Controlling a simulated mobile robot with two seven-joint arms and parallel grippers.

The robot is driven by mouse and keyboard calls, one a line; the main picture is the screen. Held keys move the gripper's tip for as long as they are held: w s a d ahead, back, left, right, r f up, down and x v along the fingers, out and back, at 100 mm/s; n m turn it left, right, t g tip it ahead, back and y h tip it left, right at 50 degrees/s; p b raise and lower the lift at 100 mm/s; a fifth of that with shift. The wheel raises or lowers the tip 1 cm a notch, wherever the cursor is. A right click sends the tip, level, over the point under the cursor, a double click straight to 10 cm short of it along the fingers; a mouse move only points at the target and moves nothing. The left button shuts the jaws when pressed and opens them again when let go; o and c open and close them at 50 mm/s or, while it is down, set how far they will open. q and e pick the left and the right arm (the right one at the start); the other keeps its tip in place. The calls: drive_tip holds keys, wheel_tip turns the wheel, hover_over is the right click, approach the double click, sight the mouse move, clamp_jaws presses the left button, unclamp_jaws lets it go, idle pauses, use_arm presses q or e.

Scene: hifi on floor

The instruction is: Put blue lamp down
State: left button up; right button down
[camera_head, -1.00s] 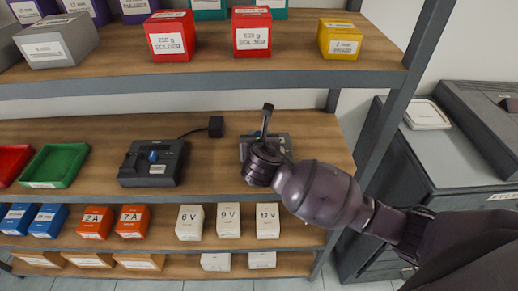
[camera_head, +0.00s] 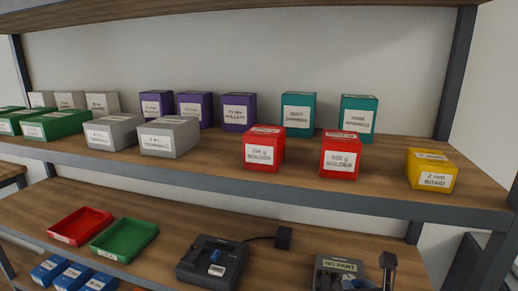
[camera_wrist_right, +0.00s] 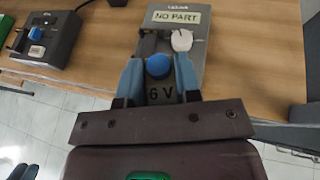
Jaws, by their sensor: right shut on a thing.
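My right gripper (camera_wrist_right: 158,76) is shut on the blue lamp (camera_wrist_right: 159,66), whose round blue top shows between the two fingers in the right wrist view. A "6 V" marking shows just below the blue top. Beyond the lamp is a grey tester (camera_wrist_right: 193,70) with a "NO PART" display and a white round piece; whether the lamp touches the tester I cannot tell. In the head view the tester (camera_head: 340,265) stands at the bottom edge, with a dark part of my right gripper (camera_head: 388,270) beside it.
A dark device with a blue knob (camera_head: 212,262) stands left of the tester, with a black plug block (camera_head: 284,238) between. Red (camera_head: 80,226) and green (camera_head: 124,239) trays lie farther left. The upper shelf holds several boxes. Bare wood shows right of the tester in the wrist view.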

drive_tip(key=shift+s+d+f, duration=0.1)
drive_tip(key=shift+s+f, duration=0.05)
drive_tip(key=shift+f, duration=0.2)
